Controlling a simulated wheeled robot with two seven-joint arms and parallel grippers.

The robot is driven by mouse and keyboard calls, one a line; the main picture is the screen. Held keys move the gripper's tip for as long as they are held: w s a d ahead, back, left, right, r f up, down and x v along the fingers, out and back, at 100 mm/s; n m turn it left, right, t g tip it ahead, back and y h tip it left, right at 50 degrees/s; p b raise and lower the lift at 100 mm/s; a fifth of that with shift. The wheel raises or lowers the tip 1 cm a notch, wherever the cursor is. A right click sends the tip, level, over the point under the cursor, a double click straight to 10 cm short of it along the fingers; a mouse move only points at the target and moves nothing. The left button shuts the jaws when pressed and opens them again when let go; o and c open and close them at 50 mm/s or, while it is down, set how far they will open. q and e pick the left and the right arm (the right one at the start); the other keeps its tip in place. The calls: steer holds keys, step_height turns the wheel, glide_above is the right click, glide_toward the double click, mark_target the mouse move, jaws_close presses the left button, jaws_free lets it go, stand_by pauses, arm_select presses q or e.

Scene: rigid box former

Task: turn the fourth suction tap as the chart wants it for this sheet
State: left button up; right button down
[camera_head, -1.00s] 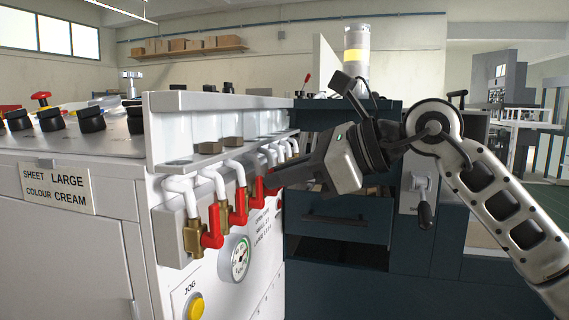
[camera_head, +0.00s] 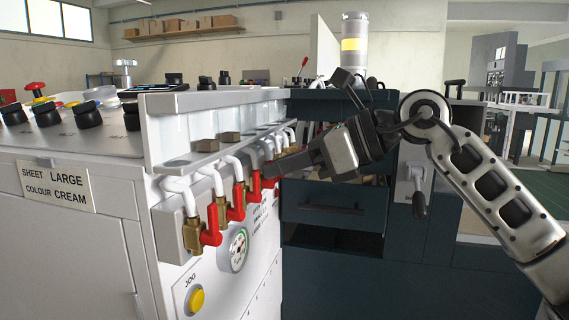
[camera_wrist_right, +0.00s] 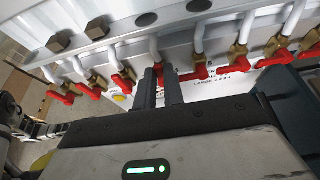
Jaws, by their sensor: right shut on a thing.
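A row of suction taps with red handles and brass bodies runs along the white machine's side, with white hoses above. The nearest tap (camera_head: 210,236) has its handle hanging down. My right gripper (camera_head: 268,174) reaches in from the right and is shut on the fourth suction tap (camera_wrist_right: 192,75). The plate (camera_head: 56,187) reads SHEET LARGE, COLOUR CREAM. The chart (camera_head: 262,219) below the taps is partly hidden and too small to read fully. My left gripper is not in view.
A pressure gauge (camera_head: 238,250) and a yellow JOG button (camera_head: 196,299) sit below the taps. Neighbouring taps stand close on both sides of my fingers. A dark blue cabinet (camera_head: 335,225) with a drawer stands behind my right gripper.

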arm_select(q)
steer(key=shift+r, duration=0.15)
arm_select(e)
steer(key=c, duration=1.5)
jaws_free()
arm_select(q)
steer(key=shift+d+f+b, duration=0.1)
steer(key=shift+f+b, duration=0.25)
steer(key=shift+b, duration=0.35)
arm_select(e)
steer(key=v, duration=1.6)
steer(key=shift+r, duration=0.1)
